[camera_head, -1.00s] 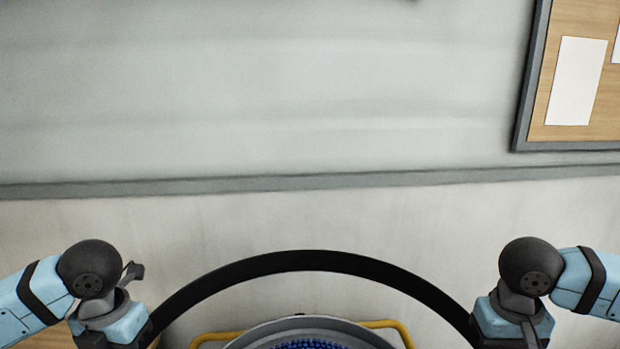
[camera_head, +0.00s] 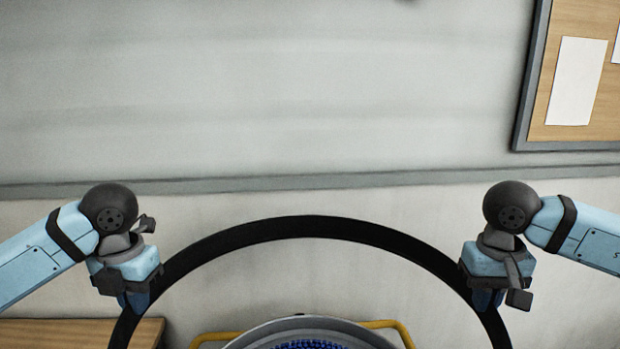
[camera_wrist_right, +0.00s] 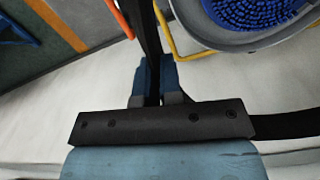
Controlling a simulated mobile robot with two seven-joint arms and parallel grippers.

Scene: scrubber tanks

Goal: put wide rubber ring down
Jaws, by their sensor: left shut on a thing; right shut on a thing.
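The wide rubber ring (camera_head: 310,227) is a large black hoop. In the head view it arches between my two grippers, and its near part is cut off by the bottom edge. My left gripper (camera_head: 133,300) is shut on the ring's left side. My right gripper (camera_head: 487,297) is shut on its right side. In the right wrist view the blue fingers (camera_wrist_right: 153,85) close on the black band (camera_wrist_right: 148,30).
Below the ring stands a round grey tank (camera_head: 310,325) with blue filling and a yellow rail (camera_head: 390,325). A wooden surface (camera_head: 80,332) is at lower left. Behind is a pale wall with a pinboard (camera_head: 590,75) at upper right.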

